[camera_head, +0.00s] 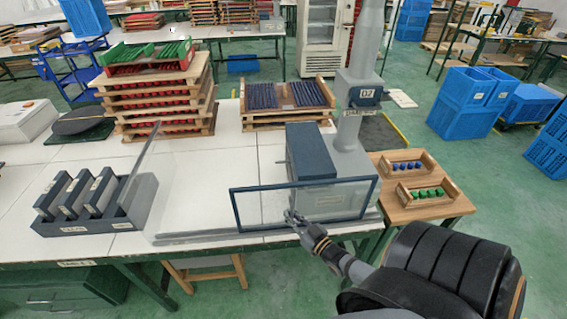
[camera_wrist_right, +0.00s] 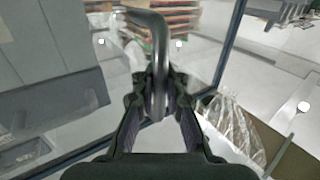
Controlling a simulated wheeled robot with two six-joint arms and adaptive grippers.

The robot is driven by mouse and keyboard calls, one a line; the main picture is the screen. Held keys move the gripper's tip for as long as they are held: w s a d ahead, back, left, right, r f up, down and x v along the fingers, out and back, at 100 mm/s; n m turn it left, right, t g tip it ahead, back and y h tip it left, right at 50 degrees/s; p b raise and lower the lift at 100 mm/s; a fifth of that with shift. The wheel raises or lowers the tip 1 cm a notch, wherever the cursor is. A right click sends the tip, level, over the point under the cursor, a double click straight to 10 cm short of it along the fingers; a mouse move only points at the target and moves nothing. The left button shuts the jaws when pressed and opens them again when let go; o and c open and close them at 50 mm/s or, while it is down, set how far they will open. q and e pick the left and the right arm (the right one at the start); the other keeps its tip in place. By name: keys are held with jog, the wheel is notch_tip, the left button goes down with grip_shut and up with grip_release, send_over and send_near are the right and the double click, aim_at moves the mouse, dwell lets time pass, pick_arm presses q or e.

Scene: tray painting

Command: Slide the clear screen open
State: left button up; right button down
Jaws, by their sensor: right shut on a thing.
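The clear screen (camera_head: 258,210) is a see-through pane in a dark blue frame. It stands upright on a long grey rail (camera_head: 190,237) at the table's front edge. Its right part is in front of the grey machine (camera_head: 348,150); its left part reaches past the machine over open table. My right gripper (camera_head: 293,215) is at the screen's lower middle. In the right wrist view my right gripper (camera_wrist_right: 160,88) is shut on the screen's bent metal handle (camera_wrist_right: 153,28), and the dark frame (camera_wrist_right: 232,48) shows beside it. My left gripper is out of view.
A grey rack (camera_head: 95,205) with several dark blocks stands at the table's left. Stacked wooden trays (camera_head: 160,95) and a tray of dark blue rods (camera_head: 288,97) are behind. Small boxes with blue (camera_head: 405,168) and green parts (camera_head: 427,194) sit right. The rail's left stretch is clear.

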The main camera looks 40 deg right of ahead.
jog(key=shift+s+f, duration=0.25)
jog(key=shift+f, duration=0.15)
jog(key=c, duration=1.6)
grip_release()
jog(key=shift+c, duration=0.2)
jog(key=shift+o, duration=1.2)
jog(key=shift+s+r, duration=0.1)
jog(key=shift+r, duration=0.2)
jog(key=s, duration=1.1)
jog(key=shift+s, duration=0.4)
jog(key=shift+a, duration=0.1)
